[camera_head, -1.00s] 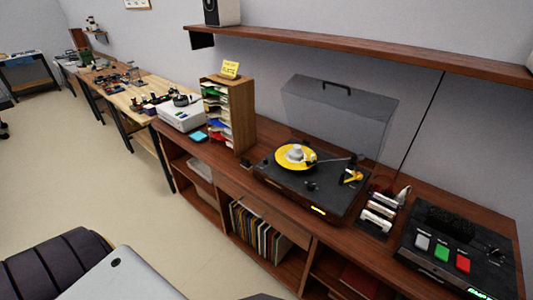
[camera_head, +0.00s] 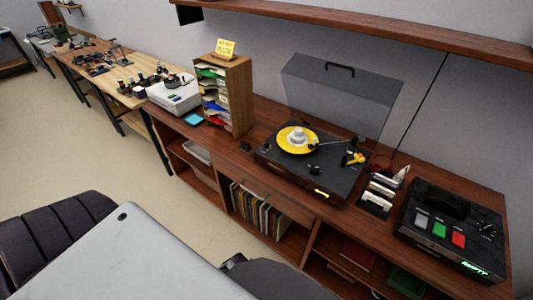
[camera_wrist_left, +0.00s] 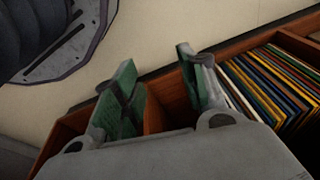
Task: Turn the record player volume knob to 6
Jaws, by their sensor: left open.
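The record player (camera_head: 334,182) stands on the long wooden cabinet with its clear lid raised. My right gripper is not in view.
The cabinet (camera_head: 405,262) holds a row of record sleeves (camera_head: 258,212) below. A button box (camera_head: 452,228) and a white-and-dark rack (camera_head: 377,194) stand right of the player. A paper sorter (camera_head: 238,98) stands left. A wall shelf (camera_head: 400,35) hangs above. Open floor lies left.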

